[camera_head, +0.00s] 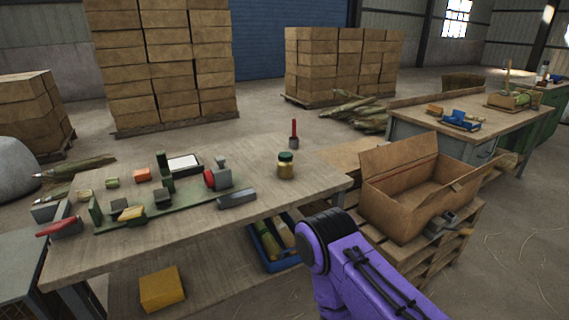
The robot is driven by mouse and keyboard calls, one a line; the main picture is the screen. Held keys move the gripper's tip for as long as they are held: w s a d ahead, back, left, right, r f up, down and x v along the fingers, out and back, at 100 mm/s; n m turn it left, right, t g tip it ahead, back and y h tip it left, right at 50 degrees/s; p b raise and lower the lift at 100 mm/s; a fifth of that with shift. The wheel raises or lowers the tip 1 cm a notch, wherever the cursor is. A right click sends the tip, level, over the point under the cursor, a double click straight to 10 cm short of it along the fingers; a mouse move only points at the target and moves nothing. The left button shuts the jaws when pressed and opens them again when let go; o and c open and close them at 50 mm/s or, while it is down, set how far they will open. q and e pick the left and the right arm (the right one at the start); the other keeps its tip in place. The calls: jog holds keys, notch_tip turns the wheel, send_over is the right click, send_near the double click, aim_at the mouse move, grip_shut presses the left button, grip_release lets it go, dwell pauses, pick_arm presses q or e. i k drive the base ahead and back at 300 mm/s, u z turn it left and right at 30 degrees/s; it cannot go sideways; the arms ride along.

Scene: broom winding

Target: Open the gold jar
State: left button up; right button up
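The gold jar (285,170) stands upright on the wooden workbench (262,192), toward its right end. It has a golden body and a dark green lid (285,156), which sits on top of it. A purple arm of mine comes in from the bottom right, below and right of the jar and apart from it. No gripper fingers show in the head view, so I cannot see either gripper.
A red-handled tool (294,132) stands behind the jar. A green fixture (165,208) with several small parts and a grey block (237,199) lie to the left. An open cardboard box (400,205) sits on a pallet at right. Bench space around the jar is clear.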

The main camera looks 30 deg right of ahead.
aim_at(286, 169)
jog(key=z, duration=0.45)
jog(key=k, duration=0.55)
jog(key=z, duration=1.1)
jog(key=i, duration=1)
jog(key=u, duration=0.1)
